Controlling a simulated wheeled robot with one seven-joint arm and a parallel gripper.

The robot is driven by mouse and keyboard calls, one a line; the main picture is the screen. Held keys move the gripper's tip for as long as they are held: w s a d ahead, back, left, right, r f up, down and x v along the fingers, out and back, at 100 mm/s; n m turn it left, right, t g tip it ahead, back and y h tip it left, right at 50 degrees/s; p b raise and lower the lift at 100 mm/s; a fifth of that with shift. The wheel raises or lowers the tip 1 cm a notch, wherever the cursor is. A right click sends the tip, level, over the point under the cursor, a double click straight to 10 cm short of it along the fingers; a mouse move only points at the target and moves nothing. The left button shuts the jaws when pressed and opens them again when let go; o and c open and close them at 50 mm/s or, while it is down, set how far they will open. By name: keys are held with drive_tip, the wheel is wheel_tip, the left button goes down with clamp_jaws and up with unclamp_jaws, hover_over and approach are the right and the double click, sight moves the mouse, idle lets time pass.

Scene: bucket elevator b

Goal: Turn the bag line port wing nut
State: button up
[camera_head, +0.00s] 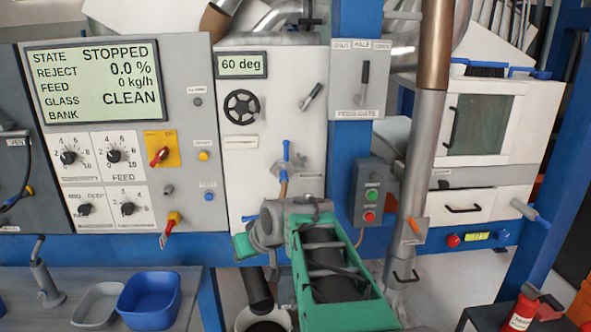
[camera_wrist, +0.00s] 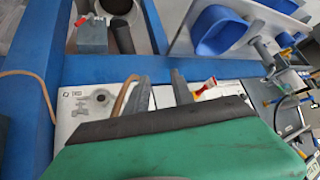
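In the wrist view, a small grey metal fitting with wing-like lobes (camera_wrist: 98,101) sits on a pale panel beside a small label. It looks like the wing nut, but the label is too small to read surely. My gripper (camera_wrist: 160,80) shows as two grey fingers standing apart, with nothing held between them. They are to the right of the fitting in that view and apart from it. A tan hose (camera_wrist: 121,98) runs close by the left finger. In the head view my green arm covers the lower panel area, and I cannot make out the fingers or the wing nut.
A blue-handled valve (camera_head: 286,160) with a hose is on the white cabinet. A red and yellow handle (camera_head: 172,224) juts out at left; it also shows near the right finger (camera_wrist: 203,87). A blue beam (camera_wrist: 110,67) crosses beside the panel. A blue bin (camera_head: 149,300) stands at lower left.

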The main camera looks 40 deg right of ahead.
drive_tip(key=w+d+m+t+b, duration=0.1)
drive_tip(key=w+d+t, duration=0.1)
drive_tip(key=d, duration=1)
drive_tip(key=n+t+h+b, duration=0.1)
drive_tip(key=n+t+b, duration=0.1)
drive_tip(key=t, duration=0.6)
approach(305, 156)
drive_tip(key=w, duration=0.2)
drive_tip(key=w+p, duration=0.1)
drive_tip(key=w, duration=0.4)
drive_tip(key=w+p, duration=0.1)
drive_tip(key=w, duration=0.2)
drive_tip(key=shift+d+f+p, duration=0.2)
drive_tip(key=shift+d+p, duration=0.1)
drive_tip(key=shift+d, duration=0.1)
clamp_jaws()
